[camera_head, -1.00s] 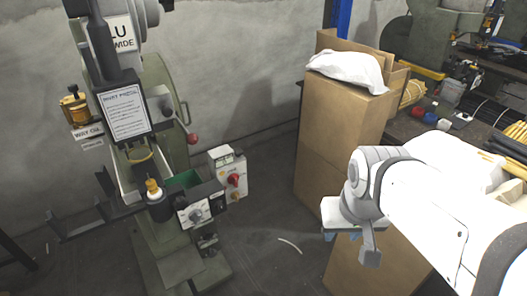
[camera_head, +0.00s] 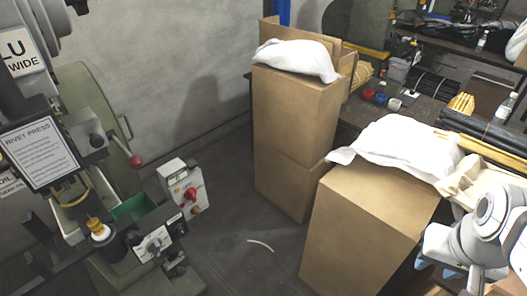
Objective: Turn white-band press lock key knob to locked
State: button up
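The green-grey rivet press (camera_head: 85,100) stands at the left, cut off by the left picture edge. A white band (camera_head: 100,232) with a brass-coloured top sits at its front. A small control box (camera_head: 155,242) on the press front carries a round knob; I cannot read its setting or tell whether it is the lock key knob. Beside it, a grey-white box (camera_head: 183,187) has a red knob (camera_head: 191,194). My gripper (camera_head: 452,274) is at the lower right, far from the press and partly cut off; its opening cannot be made out.
Tall cardboard boxes (camera_head: 292,125) with a white sack (camera_head: 297,60) stand in the middle. A nearer box (camera_head: 355,230) bears another sack (camera_head: 400,148), close to my arm. A cluttered bench (camera_head: 420,112) is behind.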

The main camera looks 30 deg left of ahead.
aim_at(195, 211)
jog(key=z, duration=0.15)
jog(key=k, duration=0.85)
jog(key=u, duration=0.8)
jog(key=i, duration=1)
jog(key=u, duration=0.1)
